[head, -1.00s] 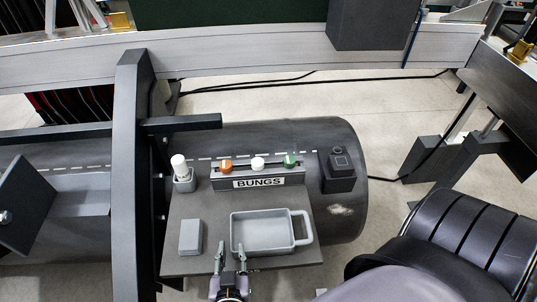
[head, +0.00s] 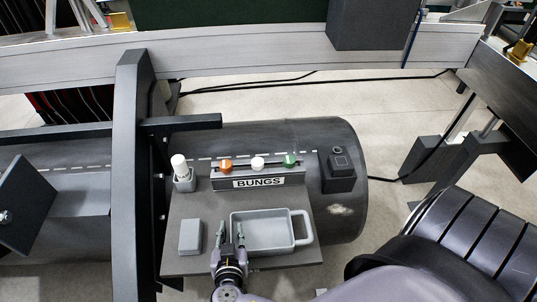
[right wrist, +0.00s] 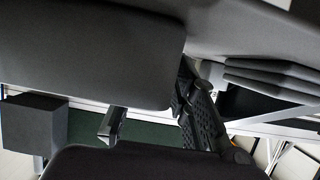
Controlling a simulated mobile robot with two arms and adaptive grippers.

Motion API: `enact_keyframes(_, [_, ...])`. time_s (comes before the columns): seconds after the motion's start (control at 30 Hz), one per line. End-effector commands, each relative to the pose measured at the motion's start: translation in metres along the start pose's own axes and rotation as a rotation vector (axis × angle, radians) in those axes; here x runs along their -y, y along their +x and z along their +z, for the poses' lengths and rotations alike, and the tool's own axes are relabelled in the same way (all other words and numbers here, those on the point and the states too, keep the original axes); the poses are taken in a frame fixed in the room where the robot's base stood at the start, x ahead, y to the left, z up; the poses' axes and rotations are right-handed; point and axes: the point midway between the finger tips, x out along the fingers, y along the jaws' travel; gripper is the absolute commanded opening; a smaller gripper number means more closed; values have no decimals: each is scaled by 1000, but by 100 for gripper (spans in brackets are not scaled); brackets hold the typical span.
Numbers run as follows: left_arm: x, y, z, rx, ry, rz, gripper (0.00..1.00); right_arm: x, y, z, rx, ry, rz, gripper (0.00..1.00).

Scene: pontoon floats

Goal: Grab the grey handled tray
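The grey handled tray (head: 262,247) lies on a dark grey board in the head view. It is a shallow rectangular dish with a loop handle (head: 301,228) on its right side. My right gripper (head: 231,230) is at the tray's left end, its fingers apart. One finger appears over the inside of the tray and the other outside its left wall; I cannot tell whether they touch it. The right wrist view shows two separated dark fingers (right wrist: 158,125), with no clear sight of the tray. My left gripper is not in view.
A small grey block (head: 190,236) lies just left of the tray. Behind stands the BUNGS rack (head: 258,182) with orange, white and green bungs. A white-topped piece (head: 182,175) stands left of it, and a dark box (head: 338,172) right. A dark upright frame (head: 129,190) stands farther left.

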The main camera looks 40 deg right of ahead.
Motion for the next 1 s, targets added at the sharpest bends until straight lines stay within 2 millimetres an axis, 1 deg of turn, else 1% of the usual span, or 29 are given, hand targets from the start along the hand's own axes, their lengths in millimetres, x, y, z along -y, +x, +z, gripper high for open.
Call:
enact_keyframes(0.03, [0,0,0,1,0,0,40,0,0,0,0,0,0,20])
enact_keyframes(0.33, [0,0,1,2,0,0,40,0,0,0,0,0,0,0])
enact_keyframes(1.0, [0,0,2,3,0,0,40,0,-1,-1,-1,0,0,0])
